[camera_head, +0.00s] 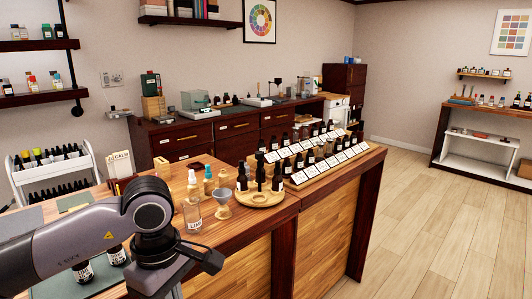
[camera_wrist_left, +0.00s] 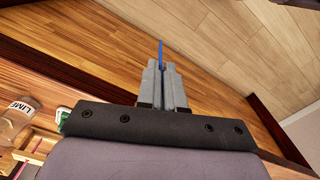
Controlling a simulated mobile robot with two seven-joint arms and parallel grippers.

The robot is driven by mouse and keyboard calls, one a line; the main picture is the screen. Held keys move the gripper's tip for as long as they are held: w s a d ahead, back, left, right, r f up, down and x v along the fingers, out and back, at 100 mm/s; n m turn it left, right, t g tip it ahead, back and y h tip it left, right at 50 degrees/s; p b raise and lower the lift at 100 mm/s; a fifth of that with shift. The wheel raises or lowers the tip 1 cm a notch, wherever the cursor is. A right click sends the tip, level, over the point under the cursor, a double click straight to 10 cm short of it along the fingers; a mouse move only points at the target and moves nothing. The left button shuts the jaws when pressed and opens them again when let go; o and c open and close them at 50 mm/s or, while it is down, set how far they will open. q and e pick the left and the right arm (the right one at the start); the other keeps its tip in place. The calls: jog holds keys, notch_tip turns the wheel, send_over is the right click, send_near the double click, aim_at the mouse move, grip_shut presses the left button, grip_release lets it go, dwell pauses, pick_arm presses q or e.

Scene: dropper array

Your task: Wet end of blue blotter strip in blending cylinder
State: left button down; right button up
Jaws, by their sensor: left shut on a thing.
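My left gripper (camera_wrist_left: 164,88) is shut on a thin blue blotter strip (camera_wrist_left: 161,52) in the left wrist view. The strip sticks out past the fingertips, with the counter's wooden front panel behind it. In the head view my left arm covers the lower left and its fingers and the strip are hidden. A clear glass vessel (camera_head: 194,219) with a white label stands on the counter. A labelled clear vessel reading LIME (camera_wrist_left: 17,118) is at the left edge of the wrist view. I cannot tell whether either is the blending cylinder. My right gripper is not in view.
A grey funnel-shaped cup (camera_head: 222,204) stands beside the glass. A round wooden tray (camera_head: 262,199) holds several dark bottles. Tiered labelled racks (camera_head: 325,165) stand to its right. Dark bottles (camera_head: 83,272) sit beside my arm. The floor (camera_head: 440,220) at right is clear.

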pick_arm(q)
jog(key=s+d+f+m, duration=0.2)
jog(key=s+f+m, duration=0.15)
jog(key=m, duration=1.15)
jog(key=w+a+n, duration=0.1)
jog(key=a, duration=0.6)
jog(key=shift+w+a+f+n, duration=0.35)
jog(key=shift+w+n, duration=0.05)
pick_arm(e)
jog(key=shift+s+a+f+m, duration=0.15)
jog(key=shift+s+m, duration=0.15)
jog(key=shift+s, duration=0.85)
